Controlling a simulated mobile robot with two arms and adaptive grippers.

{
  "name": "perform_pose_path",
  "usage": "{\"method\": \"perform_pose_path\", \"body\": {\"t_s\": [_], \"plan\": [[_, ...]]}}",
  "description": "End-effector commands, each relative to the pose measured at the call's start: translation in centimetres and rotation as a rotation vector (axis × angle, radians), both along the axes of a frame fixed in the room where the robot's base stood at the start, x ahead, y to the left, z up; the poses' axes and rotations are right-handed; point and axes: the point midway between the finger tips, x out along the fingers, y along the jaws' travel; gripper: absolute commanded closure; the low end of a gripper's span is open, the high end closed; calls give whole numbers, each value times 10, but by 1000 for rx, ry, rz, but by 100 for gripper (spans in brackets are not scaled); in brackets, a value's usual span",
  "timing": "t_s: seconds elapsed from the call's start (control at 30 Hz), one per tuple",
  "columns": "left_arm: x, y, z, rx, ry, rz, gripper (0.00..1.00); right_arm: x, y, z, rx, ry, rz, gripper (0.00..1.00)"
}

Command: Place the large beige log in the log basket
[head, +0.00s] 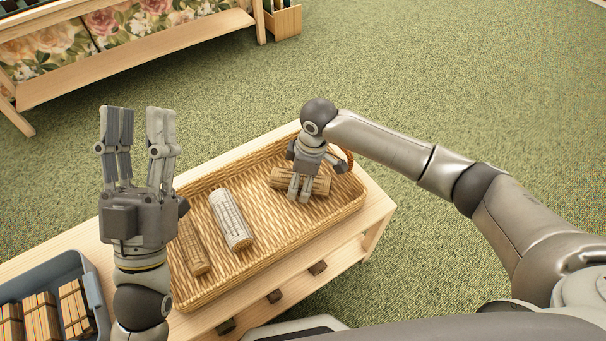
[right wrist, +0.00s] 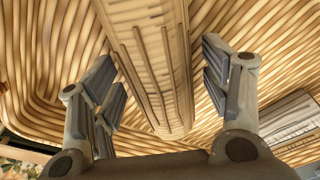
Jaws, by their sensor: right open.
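The wicker log basket (head: 262,235) sits on a low wooden table. A beige log (head: 322,185) lies in its right end, under my right gripper (head: 299,196). In the right wrist view the log (right wrist: 150,65) runs between the fingers of my right gripper (right wrist: 165,85), which are open with a gap on each side. A pale whitish log (head: 231,219) lies in the middle of the basket, and a brown log (head: 193,250) lies at its left end. My left gripper (head: 137,125) is open and empty, raised in front of the basket's left end.
A grey-blue bin (head: 92,290) with several bundles of wooden sticks stands on the table at lower left. The basket has a brown handle (head: 349,158) at its right end. A wooden bench (head: 150,55) stands at the back left; green carpet is clear at right.

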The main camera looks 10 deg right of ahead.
Motion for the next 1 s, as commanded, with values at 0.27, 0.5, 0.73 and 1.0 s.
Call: {"method": "perform_pose_path", "body": {"t_s": [0.27,0.5,0.73,1.0], "plan": [[12,-2,-12,27,100,4,60,0,-2,18,1,-3,0,30],[33,-2,-49,93,326,17,60,-2,-5,43,0,-1,1,30],[44,1,-88,152,546,30,60,-3,-9,67,1,-1,0,30],[42,8,-137,217,799,45,60,-5,-13,97,1,-1,-1,30]]}}
